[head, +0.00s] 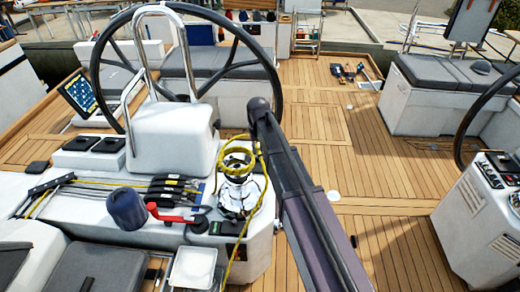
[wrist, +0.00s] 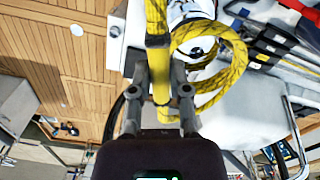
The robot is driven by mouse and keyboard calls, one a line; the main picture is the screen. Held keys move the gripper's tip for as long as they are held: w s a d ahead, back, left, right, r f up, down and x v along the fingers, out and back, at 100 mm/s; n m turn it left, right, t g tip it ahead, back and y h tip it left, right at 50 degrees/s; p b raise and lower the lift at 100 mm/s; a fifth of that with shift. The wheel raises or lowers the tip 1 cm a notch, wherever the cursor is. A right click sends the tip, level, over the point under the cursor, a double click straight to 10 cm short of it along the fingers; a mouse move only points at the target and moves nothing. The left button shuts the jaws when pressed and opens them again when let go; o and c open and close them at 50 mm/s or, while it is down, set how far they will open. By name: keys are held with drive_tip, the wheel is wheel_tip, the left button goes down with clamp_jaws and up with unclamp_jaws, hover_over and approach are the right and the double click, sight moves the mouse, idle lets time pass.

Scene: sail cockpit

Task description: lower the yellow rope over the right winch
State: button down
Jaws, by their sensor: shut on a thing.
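The yellow rope (head: 236,151) forms loose loops at the top of the silver winch (head: 236,196), and a tail hangs down its front side. In the wrist view, my gripper (wrist: 158,75) is shut on a strand of the yellow rope (wrist: 236,62). The rope's loop spreads to the right of my fingers, with part of the winch (wrist: 190,15) behind it. In the head view, the fingers are mostly hidden by my arm, just right of the winch top. I cannot tell whether the loop rests on the winch or hangs just above it.
A steering wheel (head: 100,75) and white pedestal (head: 170,138) stand behind. The wooden deck (head: 375,170) right of my arm is mostly clear.

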drive_tip(key=shift+f+b, duration=2.15)
drive_tip(key=shift+f, duration=0.3)
drive_tip(key=shift+f+b, duration=2.9)
drive_tip(key=shift+b, duration=0.1)
wheel_tip(320, 180, down, 8)
drive_tip(key=b, duration=0.8)
drive_tip(key=shift+f, duration=0.2)
drive_tip(key=shift+s+a, duration=0.1)
